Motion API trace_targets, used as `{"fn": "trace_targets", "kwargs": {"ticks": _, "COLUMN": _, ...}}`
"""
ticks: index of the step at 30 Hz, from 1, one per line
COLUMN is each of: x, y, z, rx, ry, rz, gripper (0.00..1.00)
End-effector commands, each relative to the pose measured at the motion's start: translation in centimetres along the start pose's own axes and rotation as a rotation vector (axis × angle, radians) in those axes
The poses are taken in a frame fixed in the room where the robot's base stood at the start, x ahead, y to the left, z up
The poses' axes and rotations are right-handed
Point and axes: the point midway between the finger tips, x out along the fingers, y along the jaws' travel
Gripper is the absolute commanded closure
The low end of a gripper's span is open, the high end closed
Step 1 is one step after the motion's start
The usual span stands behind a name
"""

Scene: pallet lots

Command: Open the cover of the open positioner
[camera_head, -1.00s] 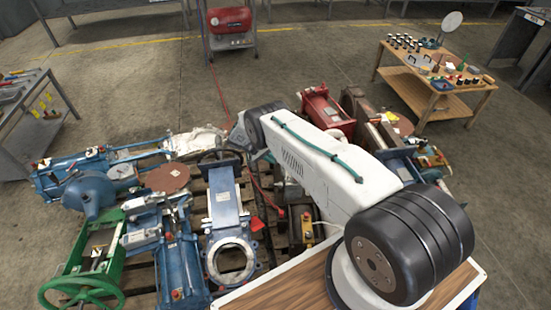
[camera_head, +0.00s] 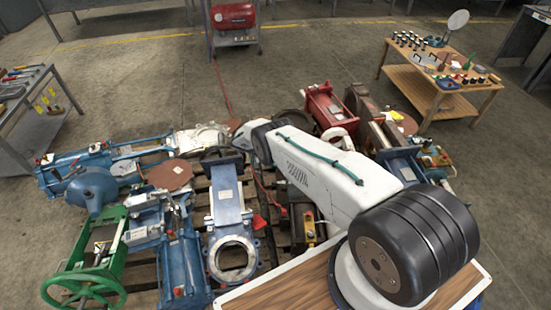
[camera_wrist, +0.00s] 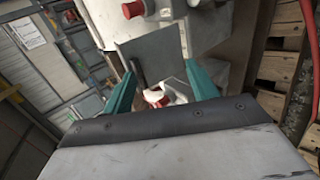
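In the wrist view, the two teal fingers of my gripper (camera_wrist: 160,72) stand apart on either side of a dark grey flat plate (camera_wrist: 150,52). The plate may be the positioner's cover; I cannot tell for sure, nor whether the fingers touch it. A small white and red part (camera_wrist: 157,97) sits between the fingers, nearer my palm. A pale housing (camera_wrist: 100,22) with a red knob (camera_wrist: 132,10) is just beyond. In the head view my arm hides the gripper and whatever is in front of it.
Blue valve actuators (camera_head: 227,200), a green handwheel frame (camera_head: 85,287) and a red actuator (camera_head: 325,105) crowd the pallet. A wooden table (camera_head: 440,75) with small parts stands at the back right. A red hose (camera_wrist: 312,60) and pallet slats (camera_wrist: 275,65) are at right in the wrist view.

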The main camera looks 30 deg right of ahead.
Motion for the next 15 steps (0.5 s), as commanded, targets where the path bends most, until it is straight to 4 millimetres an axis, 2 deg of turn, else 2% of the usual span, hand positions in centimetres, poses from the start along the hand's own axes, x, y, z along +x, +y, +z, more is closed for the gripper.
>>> {"fn": "trace_targets", "kwargs": {"ticks": 1, "x": 0.49, "y": -0.65, "z": 0.67, "rx": -0.007, "ry": -0.007, "rz": -0.005, "gripper": 0.6}}
{"fn": "trace_targets", "kwargs": {"ticks": 4, "x": 0.18, "y": -0.89, "z": 0.78, "rx": -0.01, "ry": -0.004, "rz": -0.005, "gripper": 0.61}}
{"fn": "trace_targets", "kwargs": {"ticks": 10, "x": 0.11, "y": -0.95, "z": 0.83, "rx": -0.011, "ry": -0.003, "rz": -0.005, "gripper": 0.67}}
{"fn": "trace_targets", "kwargs": {"ticks": 15, "x": 0.24, "y": -0.85, "z": 0.78, "rx": -0.009, "ry": -0.005, "rz": -0.005, "gripper": 0.68}}
